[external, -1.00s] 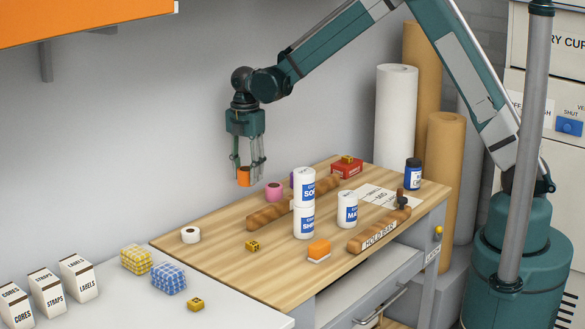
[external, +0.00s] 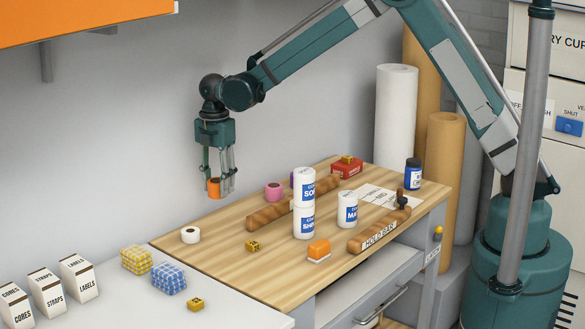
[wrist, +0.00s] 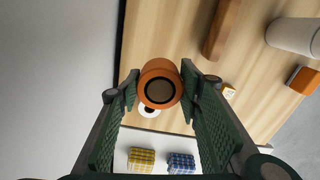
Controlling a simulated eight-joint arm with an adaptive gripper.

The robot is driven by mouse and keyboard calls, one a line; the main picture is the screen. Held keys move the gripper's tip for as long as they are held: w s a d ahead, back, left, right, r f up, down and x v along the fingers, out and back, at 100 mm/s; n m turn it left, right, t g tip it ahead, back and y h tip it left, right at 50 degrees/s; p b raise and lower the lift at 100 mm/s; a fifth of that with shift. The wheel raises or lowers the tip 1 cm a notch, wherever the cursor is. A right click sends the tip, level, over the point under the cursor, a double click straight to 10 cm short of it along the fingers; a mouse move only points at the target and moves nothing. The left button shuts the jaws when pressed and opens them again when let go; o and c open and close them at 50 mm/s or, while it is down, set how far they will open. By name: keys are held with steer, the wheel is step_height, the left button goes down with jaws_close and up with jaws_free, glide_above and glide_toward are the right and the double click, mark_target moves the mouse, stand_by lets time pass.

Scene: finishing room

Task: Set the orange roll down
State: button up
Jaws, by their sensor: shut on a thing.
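The orange roll (external: 213,188) is held between the fingertips of my gripper (external: 219,186), above the back left part of the wooden table (external: 215,255). In the wrist view the orange roll (wrist: 160,84) sits between the two green finger pads, its dark core facing the camera. My gripper points down and is shut on the roll. The roll looks clear of the tabletop. A white roll (external: 190,235) stands on the table below and to the left; it is partly hidden behind the orange roll in the wrist view (wrist: 148,112).
A pink roll (external: 273,192) and a long wooden bar (external: 268,216) lie to the right. Blue (external: 168,278) and yellow (external: 136,260) checked blocks sit on the white counter.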

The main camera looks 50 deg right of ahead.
steer(key=shift+a+f, duration=0.1)
steer(key=shift+a, duration=0.05)
steer(key=shift+f+b, duration=0.35)
steer(key=shift+f, duration=2.7)
steer(key=shift+f, duration=0.1)
steer(key=shift+f, duration=1.75)
steer(key=shift+f+b, duration=0.2)
steer(key=shift+b, duration=0.15)
steer(key=o, duration=0.9)
steer(key=shift+r, duration=0.15)
step_height(320, 180, up, 12)
steer(key=shift+r+p, duration=0.1)
steer(key=shift+p, duration=0.65)
